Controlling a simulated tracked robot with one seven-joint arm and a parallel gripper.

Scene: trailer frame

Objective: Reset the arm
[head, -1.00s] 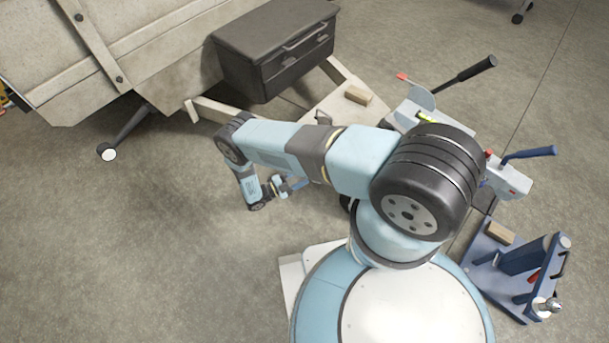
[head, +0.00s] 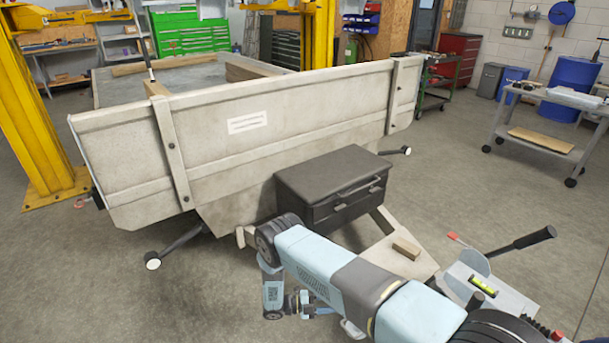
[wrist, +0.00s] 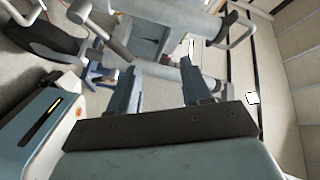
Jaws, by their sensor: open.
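My light blue arm (head: 315,262) reaches out from the lower right of the head view and bends downward at its far elbow. The gripper end is small and partly hidden by the arm there, low in front of the black toolbox. In the wrist view my gripper (wrist: 160,84) shows its two dark fingers standing wide apart on a dark bar, with nothing held between them. Grey-blue metal parts and tubes show beyond the fingers; I cannot tell how far off they are.
A trailer (head: 250,140) stands ahead, with a black toolbox (head: 335,185) on its drawbar and a wooden block (head: 406,250) to the right. A grey cart (head: 545,125) stands at far right. Floor at lower left is clear.

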